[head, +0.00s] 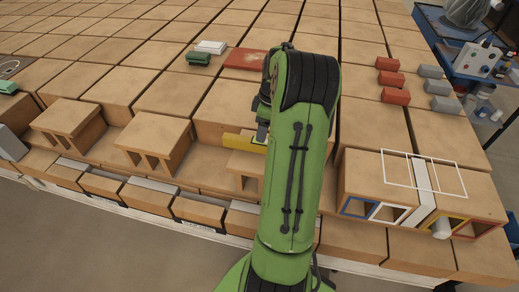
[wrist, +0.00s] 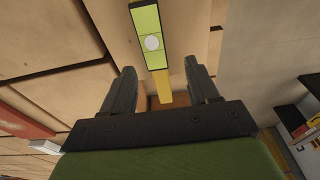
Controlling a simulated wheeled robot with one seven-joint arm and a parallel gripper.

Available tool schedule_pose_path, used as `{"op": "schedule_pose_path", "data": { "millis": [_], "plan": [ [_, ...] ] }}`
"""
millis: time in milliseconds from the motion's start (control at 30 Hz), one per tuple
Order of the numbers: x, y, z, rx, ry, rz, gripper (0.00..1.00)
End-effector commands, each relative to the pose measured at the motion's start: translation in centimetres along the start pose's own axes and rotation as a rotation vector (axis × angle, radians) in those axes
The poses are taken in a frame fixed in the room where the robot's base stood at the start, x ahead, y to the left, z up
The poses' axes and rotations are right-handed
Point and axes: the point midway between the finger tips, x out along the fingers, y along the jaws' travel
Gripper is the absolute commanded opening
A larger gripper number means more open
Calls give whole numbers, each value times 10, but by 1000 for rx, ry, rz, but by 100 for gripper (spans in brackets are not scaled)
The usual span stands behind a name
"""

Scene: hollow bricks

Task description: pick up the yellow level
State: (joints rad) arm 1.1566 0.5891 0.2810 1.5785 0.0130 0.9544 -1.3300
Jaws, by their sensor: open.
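The yellow level (head: 243,142) lies on the hollow bricks near the middle of the head view, its right part hidden behind my arm. In the wrist view the level (wrist: 149,25) runs lengthwise from the top edge down between the fingers, with a pale round spot on its bright yellow-green face. My gripper (wrist: 162,68) is open, with one finger on each side of the level's line. Nothing is held. I cannot tell how far the fingertips are from it. In the head view my gripper (head: 262,132) is dark and partly hidden by my green arm.
Hollow bricks (head: 157,137) stand in rows with gaps. A reddish flat piece (head: 245,59), a green block (head: 198,59) and a white block (head: 211,47) lie behind. Red blocks (head: 389,80) and grey blocks (head: 438,87) sit at right. A blue cart (head: 440,28) stands beyond.

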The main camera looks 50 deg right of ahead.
Motion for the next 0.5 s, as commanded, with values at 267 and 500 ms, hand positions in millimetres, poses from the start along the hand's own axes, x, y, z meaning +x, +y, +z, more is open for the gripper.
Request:
{"op": "schedule_pose_path", "data": {
  "millis": [267, 500],
  "plan": [
    [43, 1, 1, 3, -1, -2, 60],
    [74, 2, 1, 4, -2, 0, 60]
  ]
}}
